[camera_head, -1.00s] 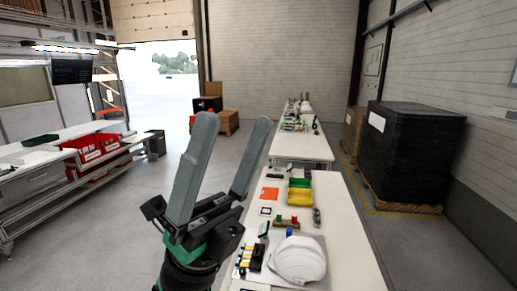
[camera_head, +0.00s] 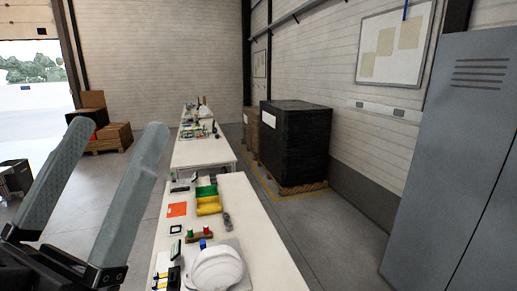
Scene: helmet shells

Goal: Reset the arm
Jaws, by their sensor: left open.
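My left gripper (camera_head: 115,158) shows large at the left of the head view. Its two grey fingers point up and stand well apart, with nothing between them. It is left of the near table and touches nothing that I can see. My right gripper is not in view. A white helmet shell (camera_head: 216,268) sits on the near end of the white table (camera_head: 258,222), partly cut by the lower picture edge.
The table also bears a green bin (camera_head: 206,190), a yellow bin (camera_head: 209,206), an orange sheet (camera_head: 177,210) and small parts. A second table (camera_head: 205,153) stands beyond. A black wrapped pallet load (camera_head: 296,143) and a grey locker (camera_head: 455,165) stand right. Floor between is clear.

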